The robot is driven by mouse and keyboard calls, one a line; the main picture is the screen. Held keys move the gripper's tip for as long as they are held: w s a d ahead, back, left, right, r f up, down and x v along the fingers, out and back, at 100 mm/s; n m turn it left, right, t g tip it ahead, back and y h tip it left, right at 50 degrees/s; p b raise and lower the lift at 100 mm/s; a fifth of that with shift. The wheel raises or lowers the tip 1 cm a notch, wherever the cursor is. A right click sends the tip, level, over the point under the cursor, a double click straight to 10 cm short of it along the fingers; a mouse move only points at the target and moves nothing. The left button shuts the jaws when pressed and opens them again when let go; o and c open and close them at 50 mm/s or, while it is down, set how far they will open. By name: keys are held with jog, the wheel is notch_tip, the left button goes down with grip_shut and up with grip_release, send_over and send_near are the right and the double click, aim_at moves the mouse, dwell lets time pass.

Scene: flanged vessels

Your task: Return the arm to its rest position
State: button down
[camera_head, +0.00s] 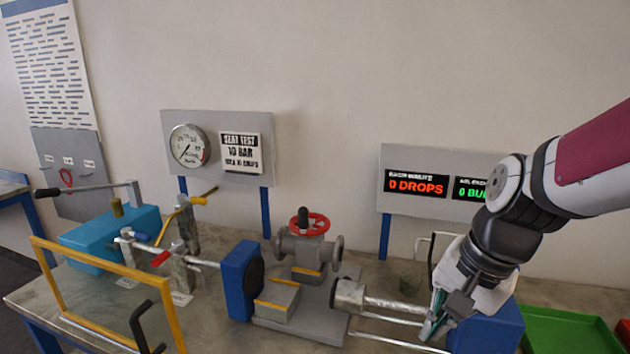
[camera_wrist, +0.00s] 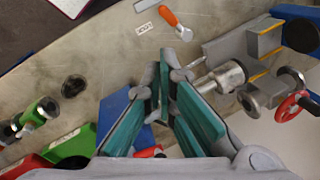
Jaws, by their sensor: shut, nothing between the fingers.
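My gripper (camera_head: 432,322) is at the right of the bench, low over the silver clamp ram (camera_head: 372,300) and in front of the right blue block (camera_head: 490,330). In the wrist view my gripper (camera_wrist: 168,85) shows its teal finger pads close together at the tips. It is shut and empty. My arm reaches in from the upper right and bends down at the wrist. Whether the fingertips touch the rods below cannot be told.
A flanged valve with a red handwheel (camera_head: 309,224) stands at the bench centre, beside the left blue block (camera_head: 241,280). A yellow frame (camera_head: 168,300) and a blue pump box (camera_head: 95,240) are left. A green tray (camera_head: 565,330) is right. The display panel (camera_head: 393,163) stands behind my wrist.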

jog(key=s+r+n+t+h, duration=0.2)
jog(key=s+r+n+t, duration=0.1)
jog(key=s+r+n, duration=0.5)
jog(key=shift+s+d+r, duration=0.45)
jog(key=shift+s+r, duration=0.15)
jog(key=shift+s, duration=0.5)
